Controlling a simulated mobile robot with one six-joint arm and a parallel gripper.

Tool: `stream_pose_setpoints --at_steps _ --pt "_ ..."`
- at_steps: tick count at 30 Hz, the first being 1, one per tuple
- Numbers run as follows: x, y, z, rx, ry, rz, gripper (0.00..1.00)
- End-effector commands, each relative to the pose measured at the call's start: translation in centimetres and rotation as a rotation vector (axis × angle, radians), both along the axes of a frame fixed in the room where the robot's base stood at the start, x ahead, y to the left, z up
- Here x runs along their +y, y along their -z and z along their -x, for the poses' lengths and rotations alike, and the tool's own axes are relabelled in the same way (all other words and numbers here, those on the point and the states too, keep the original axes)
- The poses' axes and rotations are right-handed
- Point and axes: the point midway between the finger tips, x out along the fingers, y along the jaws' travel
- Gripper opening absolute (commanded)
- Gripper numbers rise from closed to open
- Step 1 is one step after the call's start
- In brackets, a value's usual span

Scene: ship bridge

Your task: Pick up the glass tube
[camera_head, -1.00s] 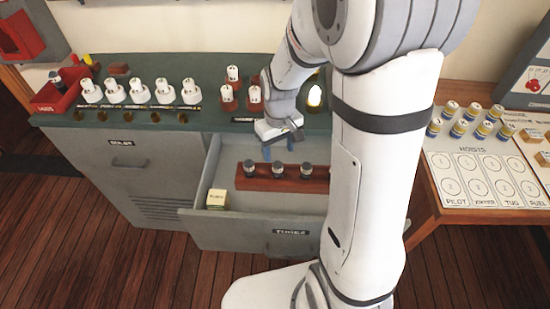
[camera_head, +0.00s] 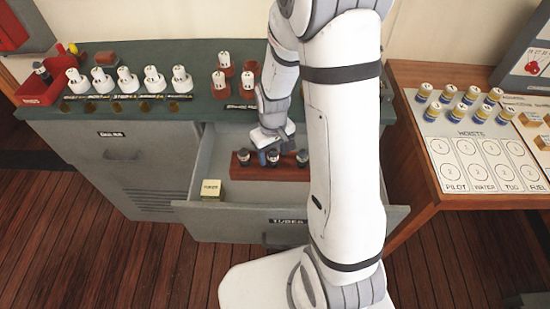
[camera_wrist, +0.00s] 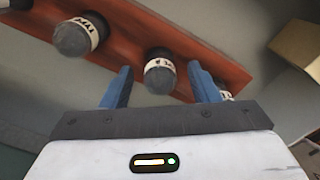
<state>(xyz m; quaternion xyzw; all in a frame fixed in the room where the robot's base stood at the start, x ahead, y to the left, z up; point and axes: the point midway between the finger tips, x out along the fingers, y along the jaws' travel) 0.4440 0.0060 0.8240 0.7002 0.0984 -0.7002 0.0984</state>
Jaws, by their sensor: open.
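Several dark, round-topped tubes with white labels stand in a reddish-brown wooden rack (camera_head: 240,170) inside the open drawer. In the wrist view the middle tube (camera_wrist: 159,74) lies between the two blue fingers of my gripper (camera_wrist: 160,88), with a gap on each side. My gripper is open and empty, low over the rack. Another tube (camera_wrist: 80,36) is up and to the left in the wrist view, and a third tube (camera_wrist: 226,92) is partly hidden behind the right finger. In the head view the tube at right (camera_head: 302,157) shows beside my gripper (camera_head: 268,150).
The drawer front (camera_head: 240,222) stands pulled out, labelled TUBES. A small yellowish box (camera_head: 211,189) sits in the drawer's left front. White labelled pieces (camera_head: 154,78) line the green cabinet top (camera_head: 200,60). A wooden table (camera_head: 425,190) with several blue-and-yellow cylinders (camera_head: 446,94) is at right.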

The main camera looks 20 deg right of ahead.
Motion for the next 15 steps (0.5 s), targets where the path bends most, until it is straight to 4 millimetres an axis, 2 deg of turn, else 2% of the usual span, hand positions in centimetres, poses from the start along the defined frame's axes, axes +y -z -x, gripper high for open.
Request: stream_pose_setpoints --at_steps 3,15 --pt "-0.02 -0.03 0.00 0.000 0.000 0.000 0.55" --pt "-0.07 -0.06 0.01 0.000 0.001 0.000 0.22"
